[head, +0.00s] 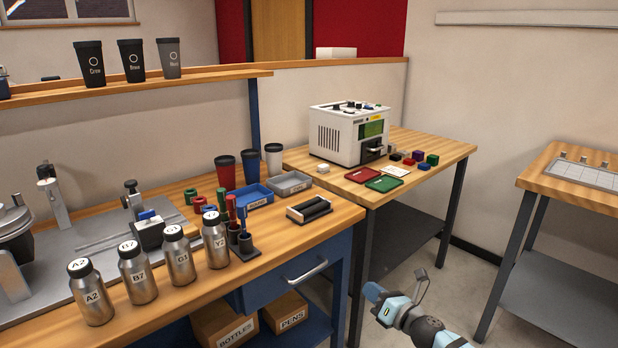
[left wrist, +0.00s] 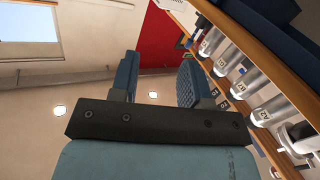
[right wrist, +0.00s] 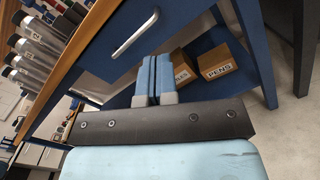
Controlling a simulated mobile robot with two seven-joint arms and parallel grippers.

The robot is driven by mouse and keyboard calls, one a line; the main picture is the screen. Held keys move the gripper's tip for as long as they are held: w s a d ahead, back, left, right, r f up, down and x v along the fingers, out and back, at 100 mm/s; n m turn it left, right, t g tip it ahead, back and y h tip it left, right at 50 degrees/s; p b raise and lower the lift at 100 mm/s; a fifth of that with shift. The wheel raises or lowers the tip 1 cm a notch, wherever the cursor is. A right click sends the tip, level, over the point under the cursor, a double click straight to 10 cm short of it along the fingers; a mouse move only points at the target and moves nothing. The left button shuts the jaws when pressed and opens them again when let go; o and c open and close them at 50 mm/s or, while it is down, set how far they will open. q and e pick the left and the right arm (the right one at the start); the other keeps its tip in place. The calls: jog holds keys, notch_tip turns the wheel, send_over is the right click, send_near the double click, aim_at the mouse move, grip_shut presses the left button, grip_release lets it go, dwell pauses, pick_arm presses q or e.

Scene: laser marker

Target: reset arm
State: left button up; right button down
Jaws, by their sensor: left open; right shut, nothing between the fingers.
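My right gripper (head: 372,291) shows low in the head view, in front of the benches. In the right wrist view, its two blue fingers (right wrist: 154,78) are together with nothing between them. They point toward the blue drawer (right wrist: 120,45) and the lower shelf under the bench. My left gripper is outside the head view. In the left wrist view, its fingers (left wrist: 157,75) stand wide apart and empty. Both grippers hold nothing.
The wooden bench (head: 290,240) carries several labelled metal bottles (head: 138,272), cups and trays. A white marking machine (head: 348,134) stands on the table behind. Boxes (head: 286,312) sit on the lower shelf. Open floor lies between the machine table and the right table (head: 572,190).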

pick_arm(q)
jog(key=s+a+r+g+y+p, duration=0.4)
jog(key=a+r+p, duration=0.3)
jog(key=p, duration=2.4)
jog(key=shift+s+a+r+g+y, duration=0.3)
jog(key=shift+s+r, duration=0.25)
jog(key=shift+r, duration=0.25)
pick_arm(e)
jog(key=s+r+m+g+h, duration=0.1)
jog(key=s+r+m, duration=0.4)
jog(key=s+m, duration=0.6)
jog(key=s+r+m+g+h, duration=0.1)
jog(key=s+r+m+h, duration=0.2)
jog(key=s+r+m, duration=0.3)
jog(key=s+r+m+g+h, duration=0.2)
jog(key=s+r+m, duration=0.3)
jog(key=s+m, duration=1.1)
jog(key=s+h, duration=0.1)
jog(key=s, duration=0.4)
jog(key=shift+r+m, duration=0.3)
jog(key=shift+m, duration=0.1)
